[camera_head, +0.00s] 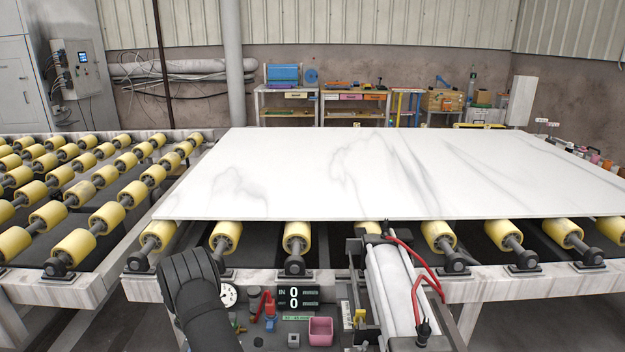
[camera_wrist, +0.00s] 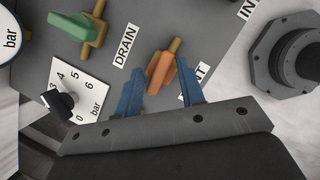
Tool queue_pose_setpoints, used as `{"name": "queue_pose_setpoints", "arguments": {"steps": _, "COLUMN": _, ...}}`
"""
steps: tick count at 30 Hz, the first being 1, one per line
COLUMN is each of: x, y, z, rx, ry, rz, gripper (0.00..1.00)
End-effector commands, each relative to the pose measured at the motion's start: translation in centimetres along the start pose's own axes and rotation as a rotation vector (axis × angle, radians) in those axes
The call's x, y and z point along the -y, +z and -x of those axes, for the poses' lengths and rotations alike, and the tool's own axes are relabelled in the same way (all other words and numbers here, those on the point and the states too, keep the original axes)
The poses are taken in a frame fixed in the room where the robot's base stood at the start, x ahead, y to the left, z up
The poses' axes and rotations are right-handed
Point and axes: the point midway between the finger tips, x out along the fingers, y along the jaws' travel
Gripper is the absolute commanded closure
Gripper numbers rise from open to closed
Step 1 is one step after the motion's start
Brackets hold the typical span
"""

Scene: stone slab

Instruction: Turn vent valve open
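The vent valve's orange handle (camera_wrist: 158,74) sits on a brass stem in the wrist view, beside a partly hidden label ending in "NT" (camera_wrist: 203,72). My gripper (camera_wrist: 160,88) has two blue fingers, spread apart, one on each side of the lower end of the handle. Gaps show between fingers and handle, so it is open and holds nothing; its depth relative to the handle is unclear. In the head view my dark arm covers the left of the panel and my fingertips are hidden.
A green valve handle (camera_wrist: 70,25) by the DRAIN label (camera_wrist: 126,46), a black knob (camera_wrist: 58,103) on a bar scale and a round dark fitting (camera_wrist: 290,60) are close by. In the head view a marble slab (camera_head: 270,180) lies on yellow rollers behind the panel, with a white cylinder (camera_head: 390,285) at right.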

Motion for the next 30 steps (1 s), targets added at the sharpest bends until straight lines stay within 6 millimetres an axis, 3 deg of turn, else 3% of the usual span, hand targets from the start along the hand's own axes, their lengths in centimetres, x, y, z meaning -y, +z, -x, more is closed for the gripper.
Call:
{"name": "queue_pose_setpoints", "arguments": {"steps": 11, "x": -0.2, "y": 0.7, "z": 0.8, "rx": -0.012, "ry": -0.003, "rz": -0.038, "gripper": 0.65}}
{"name": "queue_pose_setpoints", "arguments": {"steps": 14, "x": -0.3, "y": 1.8, "z": 2.7, "rx": -0.048, "ry": -0.018, "rz": -0.126, "gripper": 0.65}}
{"name": "queue_pose_setpoints", "arguments": {"steps": 19, "x": -0.2, "y": 4.9, "z": 8.4, "rx": -0.178, "ry": -0.067, "rz": -0.382, "gripper": 0.65}}
{"name": "queue_pose_setpoints", "arguments": {"steps": 24, "x": -0.1, "y": 6.7, "z": 13.5, "rx": -0.314, "ry": -0.109, "rz": -0.580, "gripper": 0.65}}
{"name": "queue_pose_setpoints", "arguments": {"steps": 27, "x": 0.0, "y": 7.1, "z": 15.1, "rx": -0.361, "ry": -0.124, "rz": -0.638, "gripper": 0.65}}
{"name": "queue_pose_setpoints", "arguments": {"steps": 30, "x": 0.0, "y": 7.1, "z": 15.4, "rx": -0.379, "ry": -0.130, "rz": -0.658, "gripper": 0.65}}
